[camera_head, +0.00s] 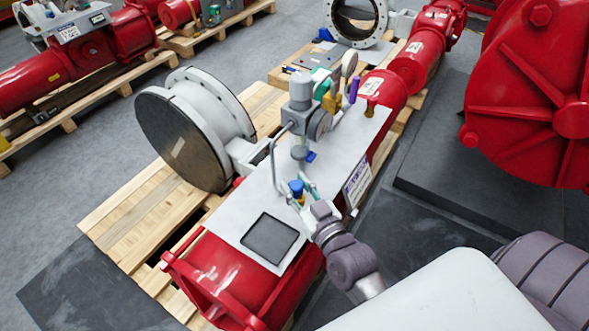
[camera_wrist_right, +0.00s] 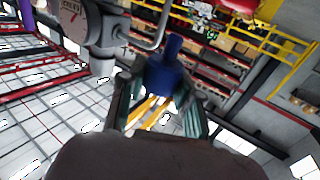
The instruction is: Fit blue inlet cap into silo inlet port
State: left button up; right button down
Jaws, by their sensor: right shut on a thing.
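The blue inlet cap (camera_head: 296,186) is small and dark blue, above the light metal plate of the red actuator. My right gripper (camera_head: 303,191) is shut on it. In the right wrist view, the cap (camera_wrist_right: 164,72) sits between the two greenish fingers of the right gripper (camera_wrist_right: 160,95), its narrower stem pointing up in the picture. A grey cylindrical unit with a gauge (camera_head: 300,88), perhaps the silo, stands on the plate behind the cap. I cannot make out the inlet port for certain. My left gripper is not in view.
A bent metal tube (camera_head: 274,160) runs down close to the left of the cap. A dark square pad (camera_head: 269,238) lies on the plate in front. A large round valve (camera_head: 185,135) stands left. A big red flanged body (camera_head: 535,90) is at right.

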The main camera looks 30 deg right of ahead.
jog(key=shift+h, duration=0.3)
jog(key=shift+w+d+f+b, duration=0.8)
jog(key=shift+w+f, duration=0.25)
jog(key=shift+f, duration=0.45)
jog(key=shift+w+d+f+b, duration=0.7)
jog(key=shift+w+f+b, duration=0.25)
jog(key=shift+f, duration=0.55)
jog(key=shift+w+d+f+b, duration=0.8)
jog(key=shift+w+f, duration=0.3)
jog(key=shift+f, duration=0.4)
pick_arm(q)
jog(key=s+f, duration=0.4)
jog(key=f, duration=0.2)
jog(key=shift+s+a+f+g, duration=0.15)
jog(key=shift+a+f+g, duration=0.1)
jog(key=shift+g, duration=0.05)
pick_arm(e)
jog(key=shift+f, duration=0.1)
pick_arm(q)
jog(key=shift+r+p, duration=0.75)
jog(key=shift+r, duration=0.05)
